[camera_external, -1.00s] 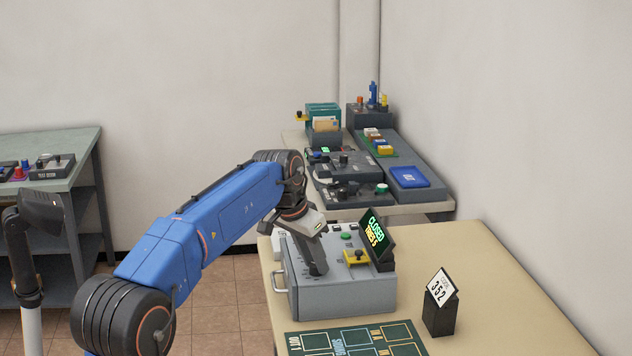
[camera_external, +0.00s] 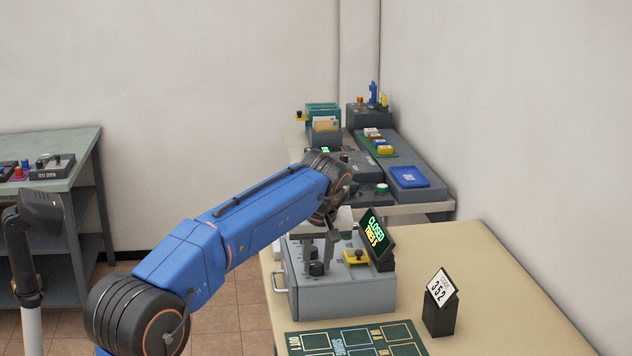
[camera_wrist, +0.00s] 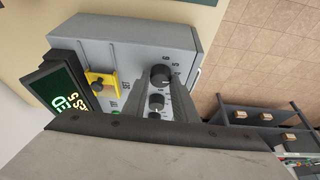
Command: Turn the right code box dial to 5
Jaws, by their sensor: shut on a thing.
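The grey code box (camera_external: 345,300) stands on the beige table, its lit screen (camera_external: 376,234) reading CLOSED, TRIES 5. The right dial (camera_external: 316,269) is a black knob at the box's near end; it also shows in the wrist view (camera_wrist: 160,76), with small digits around it. My gripper (camera_external: 318,262) points down at this dial. In the wrist view its fingertips (camera_wrist: 161,80) lie on either side of the dial, shut on it. Another black dial (camera_wrist: 156,102) shows between the fingers, farther back. The dial's exact setting is too small to read.
A yellow plate with a black knob (camera_external: 355,257) sits beside the screen. A card stand (camera_external: 439,315) reading 352 and a green mat (camera_external: 350,338) are on the table. A back table holds several devices. The table's right side is clear.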

